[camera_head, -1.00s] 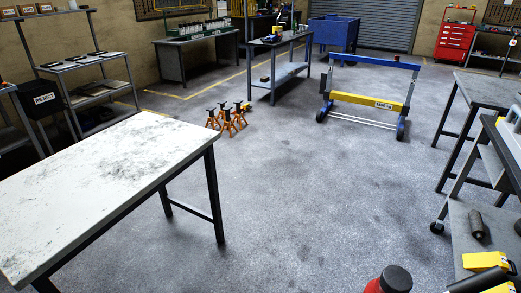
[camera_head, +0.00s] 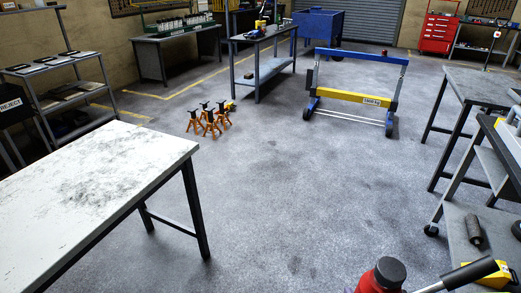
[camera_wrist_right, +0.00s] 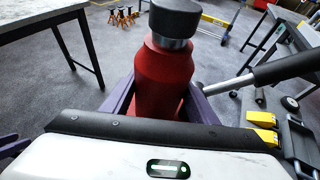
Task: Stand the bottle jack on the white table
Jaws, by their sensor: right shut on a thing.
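The bottle jack, red with a dark cap, shows at the bottom edge of the head view (camera_head: 378,279), its lower part cut off. In the right wrist view the bottle jack (camera_wrist_right: 165,75) stands roughly upright between the fingers of my right gripper (camera_wrist_right: 161,84), which is shut on it. A metal lever with a black grip (camera_head: 470,275) sticks out to its right. The white table (camera_head: 95,185), with grey smudges on a bare top, is at the left of the head view, apart from the jack.
Grey floor lies open between the white table and a trolley (camera_head: 478,212) on the right, which holds a dark cylinder and yellow items. Orange jack stands (camera_head: 208,120) and a blue-yellow frame (camera_head: 350,95) stand farther back.

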